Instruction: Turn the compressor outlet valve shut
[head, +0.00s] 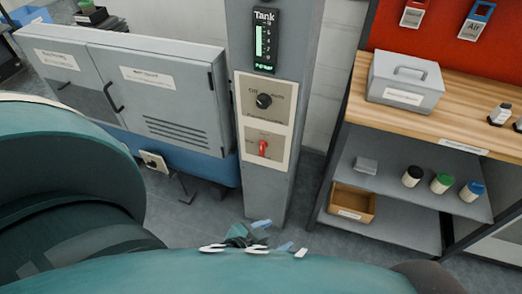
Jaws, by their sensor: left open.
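A grey post carries a cream plate with a small red handle (263,148), which points roughly upright. Above it on the post is a plate with a black rotary knob (264,101). A small cream plate with a dark knob (153,162) stands low in front of a blue body (205,168) under the grey cabinet. The labels are too small to read, so I cannot tell which of these is the compressor outlet valve. My left gripper (273,235) is open and apart from the handle, near the foot of the post, partly hidden by my arm. My right gripper is out of view.
A lit Tank gauge (264,41) is on top of the post. The grey cabinet (150,92) stands left. At right, a wooden bench (460,110) holds a grey box (404,82), with several jars and an open wooden box (351,203) on shelves below. My teal arm covers the lower left.

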